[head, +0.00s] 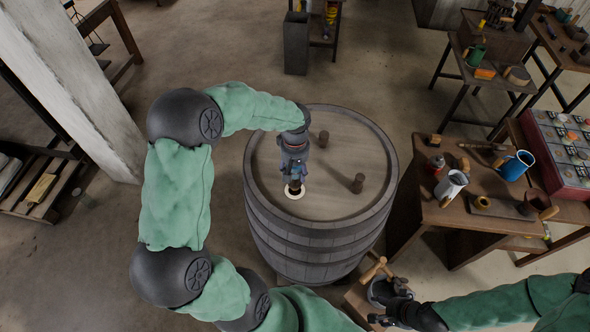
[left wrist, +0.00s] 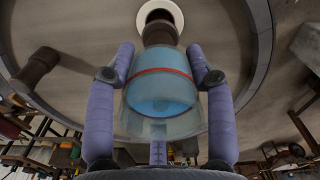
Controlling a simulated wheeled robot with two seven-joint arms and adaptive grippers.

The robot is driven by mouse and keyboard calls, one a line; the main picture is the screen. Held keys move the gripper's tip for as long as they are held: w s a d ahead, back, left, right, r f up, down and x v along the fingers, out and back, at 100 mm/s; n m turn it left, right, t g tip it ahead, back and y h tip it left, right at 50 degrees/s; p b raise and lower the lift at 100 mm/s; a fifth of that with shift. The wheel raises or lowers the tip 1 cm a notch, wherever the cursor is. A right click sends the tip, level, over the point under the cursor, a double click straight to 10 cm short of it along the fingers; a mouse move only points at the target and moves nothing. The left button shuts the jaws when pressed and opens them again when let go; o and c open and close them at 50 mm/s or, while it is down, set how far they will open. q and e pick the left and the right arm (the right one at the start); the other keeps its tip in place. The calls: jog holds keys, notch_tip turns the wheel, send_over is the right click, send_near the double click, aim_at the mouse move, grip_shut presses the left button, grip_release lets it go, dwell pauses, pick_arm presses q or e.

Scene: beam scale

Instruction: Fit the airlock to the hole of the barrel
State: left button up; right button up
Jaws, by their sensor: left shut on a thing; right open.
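The wooden barrel (head: 325,245) stands upright, its lid facing up. Its hole, ringed in white (head: 294,194), is near the lid's front left; the ring shows at the top of the left wrist view (left wrist: 178,14). My left gripper (head: 294,176) is shut on the airlock (left wrist: 160,88), a clear cup with blue liquid, a red line and a brown stopper (left wrist: 159,32). The stopper points at the hole and overlaps its near side; I cannot tell whether it has entered. My right gripper (head: 388,312) is open, low at the front right, away from the barrel.
A small stand with a wooden-handled tool (head: 375,269) is near my right gripper. A workbench (head: 470,215) with mugs and tools stands right of the barrel.

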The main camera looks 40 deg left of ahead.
pick_arm(q)
jog(key=shift+f+b, duration=1.85)
jog(key=shift+f, duration=0.4)
jog(key=o, duration=1.4)
jog(key=shift+c, duration=0.2)
jog(key=shift+r, duration=0.1)
notch_tip(320, 180, up, 12)
jog(key=shift+f, duration=0.1)
